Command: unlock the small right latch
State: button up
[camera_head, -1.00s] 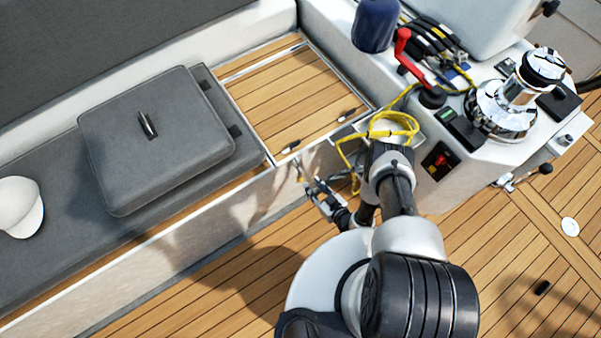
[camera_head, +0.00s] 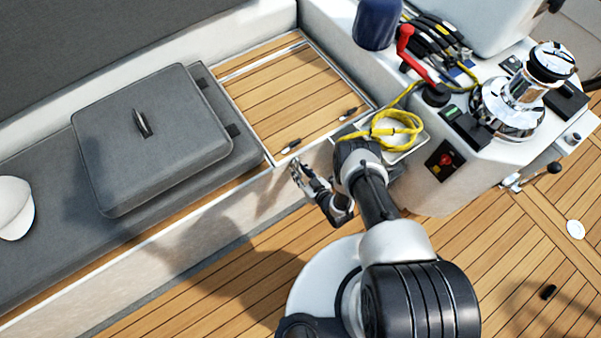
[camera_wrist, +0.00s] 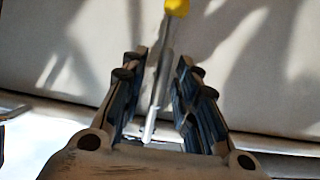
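Two small dark latches sit along the front edge of the wooden hatch (camera_head: 290,95). The right latch (camera_head: 348,114) is near its right corner, and the left latch (camera_head: 291,146) is near its front left corner. The right latch's locking position is too small to tell. My gripper (camera_head: 297,175) is in front of the pale bench wall, below the left latch and down-left of the right latch, apart from both. In the wrist view my gripper (camera_wrist: 163,65) has its fingers spread. A thin pale rod with a yellow end (camera_wrist: 176,8) shows between them; whether they touch it is unclear.
A coiled yellow rope (camera_head: 395,130) lies over a pale tray (camera_head: 415,148) right of the hatch, close to my arm. A red handle (camera_head: 405,45) and chrome winch (camera_head: 507,105) stand on the console. A grey cushion (camera_head: 150,140) lies left of the hatch.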

grip_shut()
dwell(0.4)
jog(key=shift+s+a+n+t+h, duration=0.15)
jog(key=shift+n+t+h, duration=0.2)
jog(key=shift+n, duration=0.45)
jog(key=shift+n+t+h, duration=0.35)
jog(key=shift+n+h, duration=0.2)
jog(key=shift+n, duration=0.25)
